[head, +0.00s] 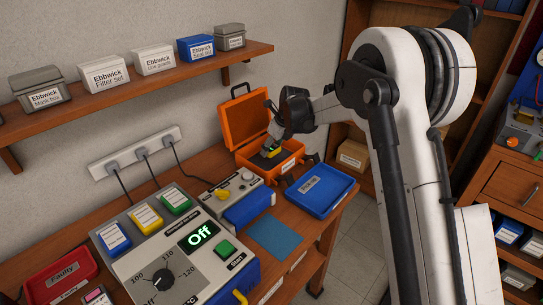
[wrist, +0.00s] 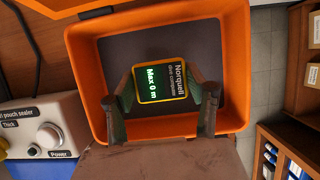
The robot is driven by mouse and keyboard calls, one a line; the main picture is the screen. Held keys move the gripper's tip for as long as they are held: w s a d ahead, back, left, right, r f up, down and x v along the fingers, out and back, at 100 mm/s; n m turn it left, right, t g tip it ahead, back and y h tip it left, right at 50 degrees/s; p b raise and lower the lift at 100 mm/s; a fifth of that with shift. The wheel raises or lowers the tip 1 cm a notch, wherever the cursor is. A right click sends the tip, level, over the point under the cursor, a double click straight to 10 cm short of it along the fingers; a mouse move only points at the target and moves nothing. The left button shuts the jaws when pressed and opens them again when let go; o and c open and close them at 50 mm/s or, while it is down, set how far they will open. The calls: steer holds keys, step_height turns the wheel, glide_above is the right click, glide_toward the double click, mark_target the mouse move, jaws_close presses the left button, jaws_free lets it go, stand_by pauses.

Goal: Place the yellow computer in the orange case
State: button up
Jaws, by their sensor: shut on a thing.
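The orange case (head: 243,148) stands open at the back of the workbench, its lid (head: 245,118) tilted up against the wall side. In the wrist view the case (wrist: 83,75) fills the middle, with a dark lined floor. The yellow computer (head: 273,152) has a yellow rim and a dark face reading "Norquell dive computer" and "Max 0 m" in the wrist view (wrist: 161,84). My gripper (wrist: 162,92) is shut on the computer, with one finger on each side. It holds the computer within the case's outline; I cannot tell whether it touches the floor.
A blue tray (head: 339,207) stands right of the case near the bench edge. A pouch sealer (head: 231,189) with knobs is close at the left, also in the wrist view (wrist: 35,142). A shelf with boxes (head: 153,60) hangs on the wall above.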

mark_target(272, 162)
steer(key=shift+f, duration=1.9)
steer(key=shift+f, duration=0.2)
steer(key=o, duration=1.2)
steer(key=shift+r, duration=0.1)
